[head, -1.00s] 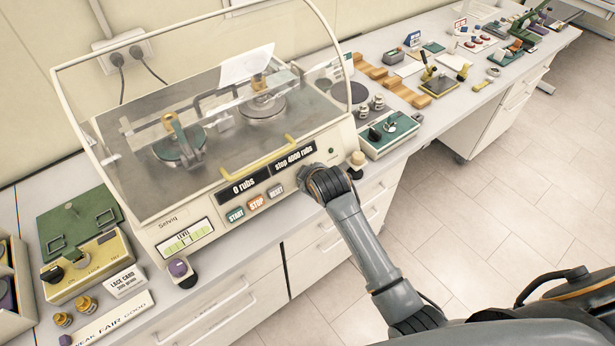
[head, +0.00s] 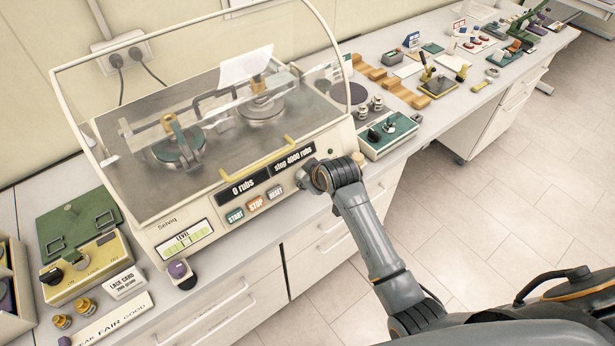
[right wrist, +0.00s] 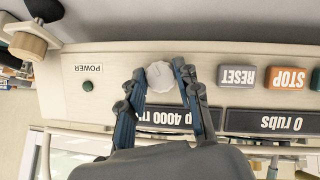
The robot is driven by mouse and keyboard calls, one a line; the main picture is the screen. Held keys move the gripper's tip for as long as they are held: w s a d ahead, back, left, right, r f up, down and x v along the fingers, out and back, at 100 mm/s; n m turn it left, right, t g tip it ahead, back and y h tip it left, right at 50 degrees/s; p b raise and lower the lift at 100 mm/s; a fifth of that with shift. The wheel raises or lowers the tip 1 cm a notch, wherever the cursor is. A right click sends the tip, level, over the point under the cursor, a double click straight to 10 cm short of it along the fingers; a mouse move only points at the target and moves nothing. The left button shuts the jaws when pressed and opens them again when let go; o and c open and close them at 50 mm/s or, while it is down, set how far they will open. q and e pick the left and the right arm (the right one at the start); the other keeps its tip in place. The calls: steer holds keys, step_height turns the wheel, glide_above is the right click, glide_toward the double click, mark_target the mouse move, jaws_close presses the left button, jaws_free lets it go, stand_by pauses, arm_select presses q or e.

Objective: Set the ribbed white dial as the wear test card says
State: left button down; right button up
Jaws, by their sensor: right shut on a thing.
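The ribbed white dial (right wrist: 160,77) sits on the cream front panel of the rubbing machine (head: 190,222). My right gripper (right wrist: 159,71) is shut on the dial, one finger on each side of it. In the head view my right gripper (head: 308,178) is at the panel's right end, and my wrist hides the dial. The stop display (head: 294,158) above reads "stop 4000 rubs"; the count display (head: 243,187) reads "0 rubs". A white sheet (head: 246,66) stands behind the clear cover; its text is unreadable. My left gripper is out of view.
START (head: 235,215), STOP (head: 256,203) and RESET (head: 276,192) buttons lie beside the dial. A POWER label (right wrist: 89,68) and green lamp (right wrist: 87,86) are on its other side. A wooden-topped knob (right wrist: 28,45) stands nearby. The floor in front is clear.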

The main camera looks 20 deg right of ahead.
steer(key=shift+s+f, duration=0.1)
steer(key=o, duration=1.2)
steer(key=shift+c, duration=0.2)
steer(key=v, duration=1.2)
